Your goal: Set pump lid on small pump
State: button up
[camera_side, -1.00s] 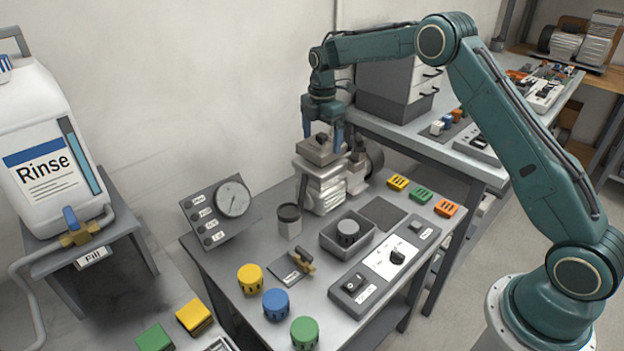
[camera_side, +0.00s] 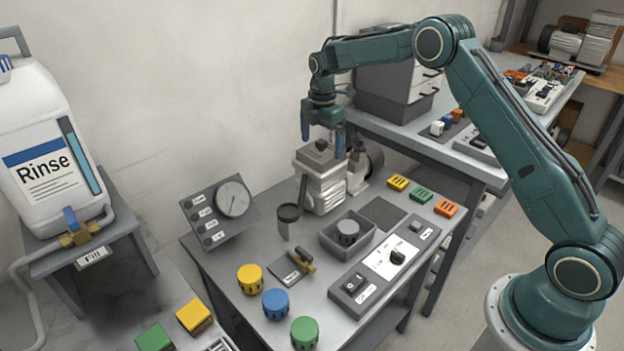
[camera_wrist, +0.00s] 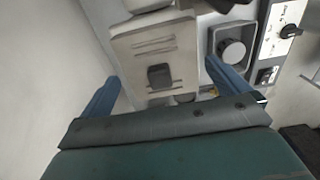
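The small pump (camera_side: 326,192), a pale ribbed block with a motor behind it, stands at the back of the near bench in the side view. The grey pump lid (camera_side: 318,155), with a dark square knob, lies on top of it and looks flat. The lid (camera_wrist: 155,50) and its knob (camera_wrist: 159,76) also show in the wrist view. My gripper (camera_side: 322,147) is above the lid, its blue fingers spread wide on either side. In the wrist view my gripper (camera_wrist: 170,90) is open, with gaps between the fingers and the knob. The lid's underside is hidden.
A grey tray (camera_side: 328,243) holding a dark round cap, a cup (camera_side: 288,220) and a gauge panel (camera_side: 220,212) stand near the pump. Yellow, green and orange blocks (camera_side: 420,195) lie to its right. A drawer cabinet (camera_side: 395,85) stands behind.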

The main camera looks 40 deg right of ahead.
aim_at(322, 141)
jog(key=shift+r, duration=0.15)
notch_tip(322, 141, up, 13)
dwell(0.7)
dwell(0.5)
